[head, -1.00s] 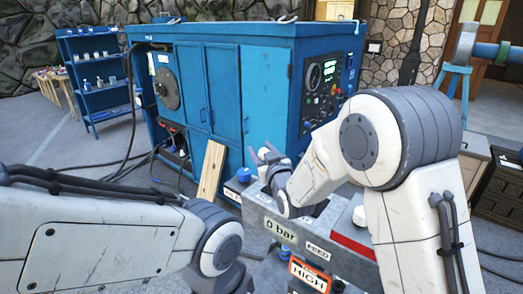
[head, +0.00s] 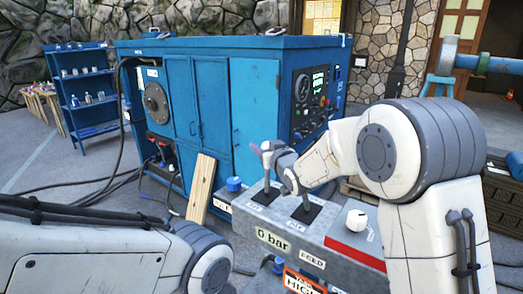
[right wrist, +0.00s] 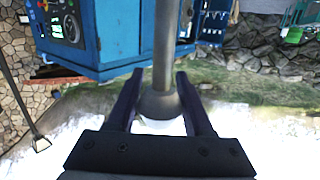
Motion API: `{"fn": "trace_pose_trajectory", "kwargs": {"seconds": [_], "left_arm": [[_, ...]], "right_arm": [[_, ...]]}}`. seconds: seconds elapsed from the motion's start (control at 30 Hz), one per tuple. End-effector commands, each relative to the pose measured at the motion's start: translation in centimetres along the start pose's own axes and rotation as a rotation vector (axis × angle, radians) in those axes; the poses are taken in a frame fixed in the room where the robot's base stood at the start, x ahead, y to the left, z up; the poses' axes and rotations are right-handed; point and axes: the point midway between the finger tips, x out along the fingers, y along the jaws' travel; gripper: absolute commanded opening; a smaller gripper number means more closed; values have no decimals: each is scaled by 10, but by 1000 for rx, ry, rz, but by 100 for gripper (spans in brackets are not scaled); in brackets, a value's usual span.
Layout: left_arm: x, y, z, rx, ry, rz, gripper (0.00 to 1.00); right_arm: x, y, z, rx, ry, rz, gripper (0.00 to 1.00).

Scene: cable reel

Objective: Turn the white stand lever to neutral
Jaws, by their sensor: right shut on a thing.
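A grey console (head: 238,205) stands in front of me with two grey levers on its top, each rising from a dark base. My right gripper (head: 266,151) is at the upper part of the left lever (head: 266,186). In the right wrist view its fingers (right wrist: 160,98) lie on either side of a grey shaft (right wrist: 166,45) that flares into a dark collar, and it is shut on that lever. The right lever (head: 305,205) stands beside it, partly behind my right wrist. The labels by the levers are too small to read surely. My left gripper is out of view.
A white knob (head: 356,219) sits on the console's red-edged part, and a blue knob (head: 234,185) at its left corner. A gauge reads 0 bar (head: 273,239). A wooden plank (head: 200,187) leans on the blue cabinet (head: 240,100) behind.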

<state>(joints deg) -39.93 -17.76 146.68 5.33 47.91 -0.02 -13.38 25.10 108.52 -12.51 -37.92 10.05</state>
Motion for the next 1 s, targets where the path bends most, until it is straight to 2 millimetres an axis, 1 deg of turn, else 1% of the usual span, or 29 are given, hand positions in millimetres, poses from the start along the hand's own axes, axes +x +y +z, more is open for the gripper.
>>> {"fn": "trace_pose_trajectory", "kwargs": {"seconds": [0.03,0.07,0.1,0.13,0.43,0.57,0.67,0.8,1.0], "left_arm": [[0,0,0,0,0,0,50],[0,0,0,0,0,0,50],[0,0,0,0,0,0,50],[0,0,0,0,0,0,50],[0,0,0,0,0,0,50],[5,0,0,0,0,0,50],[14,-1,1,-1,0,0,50],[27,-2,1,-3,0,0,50],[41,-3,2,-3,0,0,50]], "right_arm": [[0,2,6,-1,-13,3,0],[0,1,6,-1,-14,3,55],[0,1,7,-1,-15,3,71],[0,1,6,0,-14,3,80],[0,0,4,0,-8,1,80],[-7,0,4,-1,-6,1,80],[-19,0,5,-1,-5,1,80],[-45,0,6,0,-4,3,80],[-81,0,6,-1,-6,2,80]]}}
